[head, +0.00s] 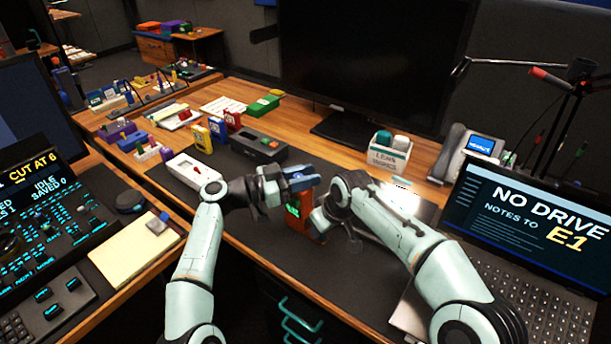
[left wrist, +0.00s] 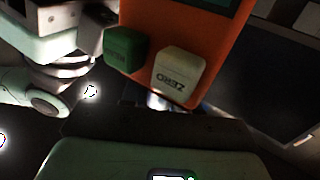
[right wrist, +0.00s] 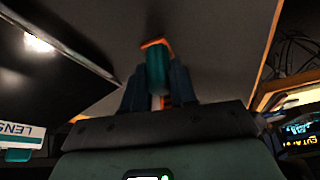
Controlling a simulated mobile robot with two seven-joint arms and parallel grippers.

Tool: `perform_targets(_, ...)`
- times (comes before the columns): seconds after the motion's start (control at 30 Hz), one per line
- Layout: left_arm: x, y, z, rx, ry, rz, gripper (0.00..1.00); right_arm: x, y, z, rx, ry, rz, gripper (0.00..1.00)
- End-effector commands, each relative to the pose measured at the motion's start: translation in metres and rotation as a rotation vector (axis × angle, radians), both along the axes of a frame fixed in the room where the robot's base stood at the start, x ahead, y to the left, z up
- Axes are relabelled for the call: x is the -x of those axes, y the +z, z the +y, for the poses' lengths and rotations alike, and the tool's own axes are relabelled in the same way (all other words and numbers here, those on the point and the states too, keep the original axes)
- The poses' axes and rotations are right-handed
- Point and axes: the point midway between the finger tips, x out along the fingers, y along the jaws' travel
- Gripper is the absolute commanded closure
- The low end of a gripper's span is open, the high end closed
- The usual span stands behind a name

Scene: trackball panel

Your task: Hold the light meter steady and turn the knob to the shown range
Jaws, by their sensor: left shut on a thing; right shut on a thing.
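In the left wrist view the orange body (left wrist: 180,25) carries a green button (left wrist: 125,48) and a cream ZERO button (left wrist: 178,76). My right gripper (right wrist: 156,88) is shut on a teal cylindrical part (right wrist: 157,68), apparently the knob, with orange beyond it. The knob's setting cannot be read.
A laptop (head: 535,220) at right reads "NO DRIVE NOTES TO E1". A screen at left (head: 35,175) reads "CUT AT 6". A white lens box (head: 388,158), a dark grey device (head: 259,147) and a white device (head: 194,171) stand around. The mat's front is clear.

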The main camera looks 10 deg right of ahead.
Motion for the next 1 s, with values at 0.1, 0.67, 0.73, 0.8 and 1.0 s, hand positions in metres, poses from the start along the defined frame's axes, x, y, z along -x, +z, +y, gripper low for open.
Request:
perform_targets(0.1, -0.001, 0.000, 0.001, -0.001, 0.003, -0.002, 0.49, 0.000, -0.001, -0.003, 0.004, -0.005, 0.001, 1.00)
perform_targets(0.67, -0.001, -0.001, 0.014, -0.001, 0.007, 0.003, 0.49, -0.001, 0.000, -0.003, 0.003, -0.005, -0.002, 1.00)
perform_targets(0.73, 0.001, 0.000, 0.019, -0.001, 0.006, 0.003, 0.49, -0.001, 0.000, -0.002, 0.003, -0.005, -0.002, 1.00)
perform_targets(0.8, 0.004, 0.000, 0.025, -0.002, 0.005, 0.003, 0.49, -0.001, 0.000, -0.002, 0.002, -0.004, -0.001, 1.00)
perform_targets(1.0, 0.013, 0.000, 0.067, -0.003, 0.009, 0.001, 0.49, -0.001, 0.000, -0.002, 0.002, -0.004, -0.002, 1.00)
